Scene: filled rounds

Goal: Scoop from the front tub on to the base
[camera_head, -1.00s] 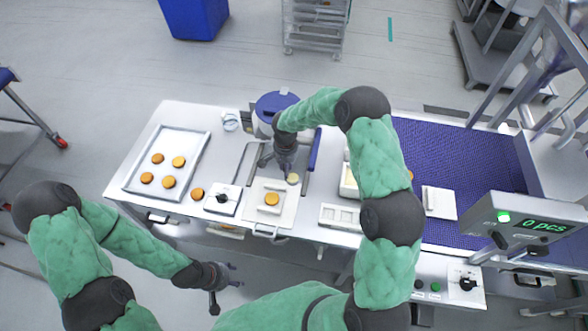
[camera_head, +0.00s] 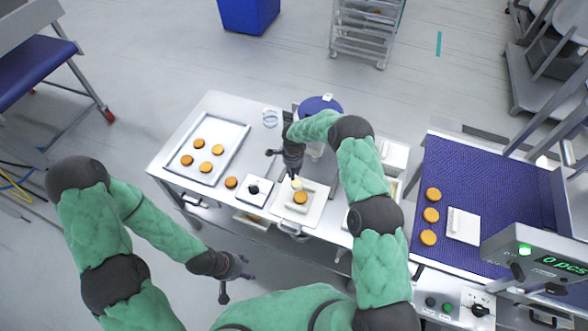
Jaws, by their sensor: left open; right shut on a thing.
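The base, a round orange-brown biscuit (camera_head: 300,198), lies on a white square board (camera_head: 315,206) at the table's front edge. My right gripper (camera_head: 292,172) points down just behind it, shut on what looks like a scoop, mostly hidden by the gripper. A small pale cream-coloured lump (camera_head: 297,184) shows below the gripper, at the biscuit's back edge; whether it touches the biscuit I cannot tell. White tubs (camera_head: 393,155) stand right of the board, partly hidden behind my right arm; their contents do not show clearly. My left gripper (camera_head: 238,268) is open and empty, in front of the table.
A blue-topped container (camera_head: 320,104) stands behind. A blue conveyor (camera_head: 480,180) carries several biscuits at right.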

